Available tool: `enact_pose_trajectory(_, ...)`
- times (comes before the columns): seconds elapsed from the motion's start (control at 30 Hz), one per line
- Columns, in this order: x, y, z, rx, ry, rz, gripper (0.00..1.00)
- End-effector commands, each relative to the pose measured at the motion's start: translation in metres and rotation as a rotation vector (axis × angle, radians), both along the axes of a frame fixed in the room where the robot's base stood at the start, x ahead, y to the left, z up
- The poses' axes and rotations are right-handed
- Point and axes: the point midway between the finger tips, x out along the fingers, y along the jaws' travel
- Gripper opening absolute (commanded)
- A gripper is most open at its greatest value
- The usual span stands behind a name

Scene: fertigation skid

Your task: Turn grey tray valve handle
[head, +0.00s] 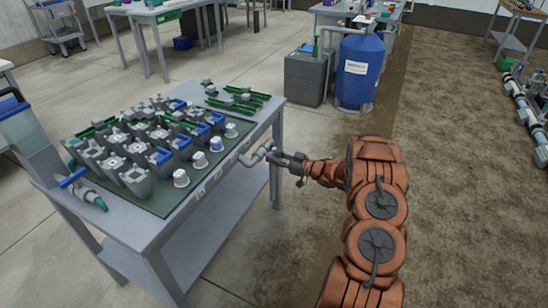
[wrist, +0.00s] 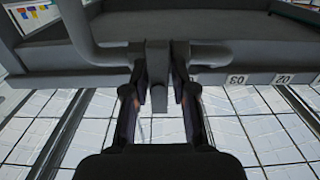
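A grey valve handle (wrist: 158,97) on a grey pipe (wrist: 92,40) points towards me in the wrist view, below the edge of a grey tray (wrist: 200,25). My gripper (wrist: 159,68) has one dark finger on each side of the handle. Gaps show beside the handle's near end, but I cannot tell whether the fingertips touch it farther in. In the head view my gripper (head: 278,159) reaches the grey pipe (head: 250,157) at the right side of the grey table (head: 215,185). The handle is too small to make out there.
Labels 03 (wrist: 236,79) and 02 (wrist: 283,78) are on the edge to the right of the pipe. Green and grey parts and white-capped pots (head: 181,178) crowd the table top. A blue tank (head: 360,85) and a grey box (head: 306,78) stand behind.

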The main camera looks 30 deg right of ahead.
Motion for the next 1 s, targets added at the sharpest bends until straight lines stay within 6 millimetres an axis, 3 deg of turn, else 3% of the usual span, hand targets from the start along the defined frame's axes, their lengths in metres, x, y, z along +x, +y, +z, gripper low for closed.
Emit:
enact_pose_trajectory(0.17,0.0,0.001,-0.001,0.001,0.0,0.001,0.44)
enact_pose_trajectory(0.57,-0.005,-0.004,0.001,0.0,-0.004,-0.001,0.44)
enact_pose_trajectory(1.0,-0.071,-0.044,0.001,0.0,-0.002,-0.004,0.44)
